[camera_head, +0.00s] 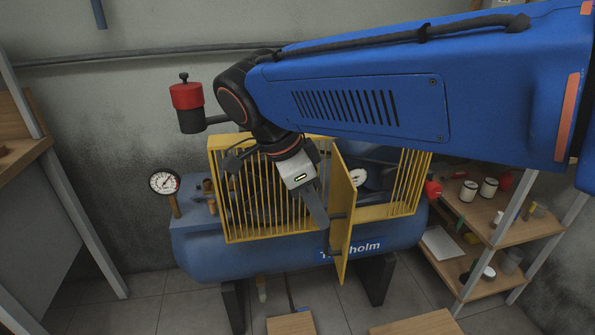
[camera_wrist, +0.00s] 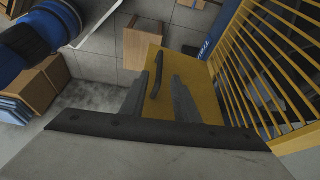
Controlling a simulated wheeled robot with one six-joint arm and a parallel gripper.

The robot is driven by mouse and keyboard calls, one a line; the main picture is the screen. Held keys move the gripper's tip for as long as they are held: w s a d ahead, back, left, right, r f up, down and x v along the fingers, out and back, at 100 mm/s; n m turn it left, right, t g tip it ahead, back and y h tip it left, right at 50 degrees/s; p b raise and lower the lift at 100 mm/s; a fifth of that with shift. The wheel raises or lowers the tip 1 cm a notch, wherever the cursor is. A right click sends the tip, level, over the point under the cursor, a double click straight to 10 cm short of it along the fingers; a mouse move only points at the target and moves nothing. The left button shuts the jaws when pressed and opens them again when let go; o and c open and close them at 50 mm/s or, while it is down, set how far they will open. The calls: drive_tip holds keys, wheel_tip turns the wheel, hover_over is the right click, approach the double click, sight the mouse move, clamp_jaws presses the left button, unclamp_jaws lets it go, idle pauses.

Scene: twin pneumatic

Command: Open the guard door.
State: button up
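The guard door (camera_head: 343,225) is a yellow panel on the yellow barred cage (camera_head: 250,190) over a blue compressor tank. It stands swung outward, nearly edge-on in the head view, with an opening in the cage to its right. In the wrist view the door (camera_wrist: 205,100) lies ahead of the fingers, and its dark bar handle (camera_wrist: 156,74) shows between and just past the fingertips. My gripper (camera_head: 321,219) is at the left of the door. In the wrist view my gripper (camera_wrist: 158,88) has its two fingers apart. I cannot tell whether either finger touches the handle.
The blue tank (camera_head: 205,250) carries a pressure gauge (camera_head: 164,182) at its left. A shelf unit (camera_head: 500,238) with jars stands close at the right. Floor in front of the tank is partly free.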

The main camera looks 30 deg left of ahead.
drive_tip(key=v, duration=1)
